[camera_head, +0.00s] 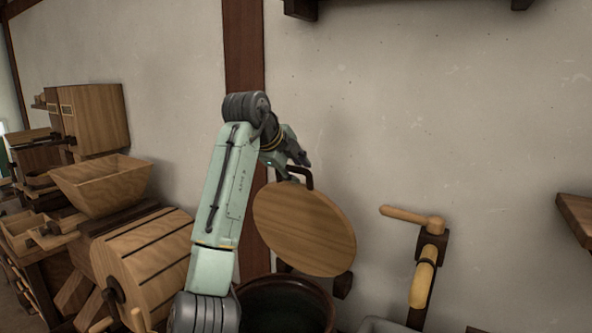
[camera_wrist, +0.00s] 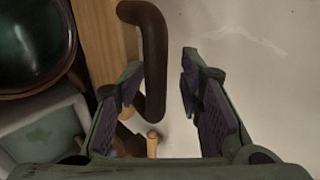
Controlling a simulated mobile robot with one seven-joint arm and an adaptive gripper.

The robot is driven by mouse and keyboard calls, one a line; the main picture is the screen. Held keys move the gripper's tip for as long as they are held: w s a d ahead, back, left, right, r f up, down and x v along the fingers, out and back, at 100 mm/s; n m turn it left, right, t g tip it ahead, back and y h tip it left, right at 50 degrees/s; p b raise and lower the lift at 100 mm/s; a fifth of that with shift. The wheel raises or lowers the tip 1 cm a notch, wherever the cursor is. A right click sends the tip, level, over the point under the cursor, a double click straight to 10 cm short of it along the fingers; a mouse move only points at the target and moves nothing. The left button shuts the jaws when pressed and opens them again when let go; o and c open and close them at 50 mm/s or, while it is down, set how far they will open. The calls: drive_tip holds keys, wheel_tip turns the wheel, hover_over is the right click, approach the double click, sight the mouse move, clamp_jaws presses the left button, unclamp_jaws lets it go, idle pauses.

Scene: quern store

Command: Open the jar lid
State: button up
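The jar lid (camera_head: 300,228) is a round wooden disc, tilted up steeply above the mouth of a dark jar (camera_head: 327,312) in the head view. The lid's dark curved handle (camera_head: 307,177) is on its upper, wall-facing side. My gripper (camera_head: 295,168) is beside this handle. In the wrist view my gripper (camera_wrist: 160,85) is open, and the handle (camera_wrist: 153,50) shows between the fingers, closer to the left one, with a clear gap to the right one. The lid (camera_wrist: 104,38) shows there nearly edge-on. The dark green jar inside (camera_wrist: 28,40) shows at left. Contact with the handle cannot be told.
A wooden barrel (camera_head: 145,262) and a hopper box (camera_head: 103,184) stand left of my arm. A wooden tap-like crank (camera_head: 423,275) stands right of the jar. A shelf edge (camera_head: 577,213) juts in at far right. The plastered wall (camera_head: 440,110) is close behind.

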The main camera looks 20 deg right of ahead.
drive_tip(key=shift+a+r, duration=0.1)
drive_tip(key=v, duration=1.2)
drive_tip(key=shift+w, duration=0.1)
